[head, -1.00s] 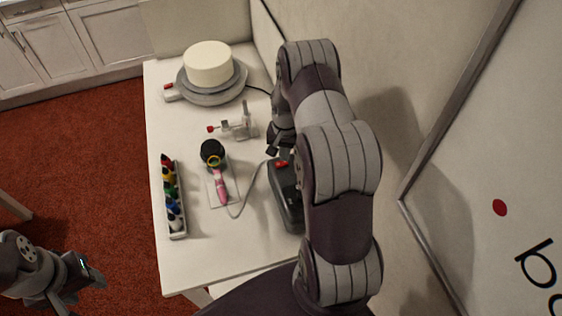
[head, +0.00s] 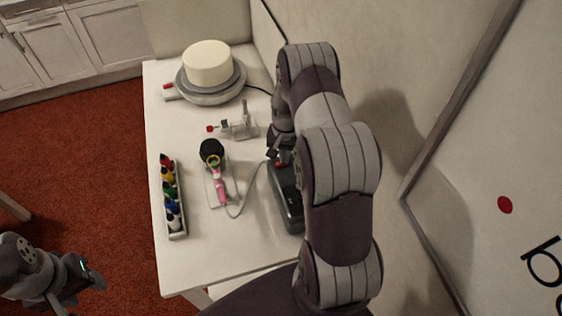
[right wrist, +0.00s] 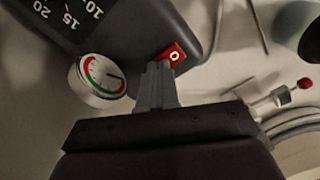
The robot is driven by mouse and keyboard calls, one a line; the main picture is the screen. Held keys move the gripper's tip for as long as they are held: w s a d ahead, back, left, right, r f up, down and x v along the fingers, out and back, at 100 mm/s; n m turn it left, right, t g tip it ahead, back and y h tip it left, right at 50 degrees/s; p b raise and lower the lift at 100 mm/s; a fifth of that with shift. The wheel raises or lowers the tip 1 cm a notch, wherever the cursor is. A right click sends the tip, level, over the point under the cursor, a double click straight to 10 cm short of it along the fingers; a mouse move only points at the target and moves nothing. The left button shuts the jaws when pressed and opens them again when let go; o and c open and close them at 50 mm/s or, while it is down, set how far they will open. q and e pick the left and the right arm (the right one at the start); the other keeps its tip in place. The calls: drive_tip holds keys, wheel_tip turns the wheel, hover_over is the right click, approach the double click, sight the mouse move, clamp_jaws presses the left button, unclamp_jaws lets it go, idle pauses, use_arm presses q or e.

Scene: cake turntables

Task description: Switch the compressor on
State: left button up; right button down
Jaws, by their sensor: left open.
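The compressor (head: 287,208) is a dark grey box at the right side of the table, partly hidden by my right arm. Its red rocker switch, marked with a white O, shows in the right wrist view (right wrist: 174,53). A round gauge (right wrist: 98,82) with a red and green scale sits beside it. My right gripper (right wrist: 160,68) has its fingers together with nothing between them. The fingertips are at the near edge of the switch; I cannot tell whether they touch it. My left gripper (head: 82,287) is open and empty at the lower left, away from the table.
A white cake (head: 208,62) stands on a grey turntable (head: 215,97) at the back. A pink airbrush (head: 220,187) lies mid-table with a hose to the compressor. A rack of colour bottles (head: 176,228) is at the left edge. The wall is close on the right.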

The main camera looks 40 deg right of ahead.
wheel_tip(320, 180, up, 7)
drive_tip(key=p, duration=0.5)
drive_tip(key=shift+f, duration=0.1)
idle(0.5)
drive_tip(key=s+a+r+n+b, duration=0.3)
drive_tip(key=s+a+r+n, duration=0.1)
drive_tip(key=s+a, duration=0.3)
drive_tip(key=s+a+r+n+t+b, duration=0.1)
drive_tip(key=s+a+r+n+b, duration=0.3)
drive_tip(key=s+a, duration=0.3)
drive_tip(key=shift+a+r+n, duration=0.55)
drive_tip(key=shift+a+n, duration=0.35)
drive_tip(key=shift+a, duration=1.35)
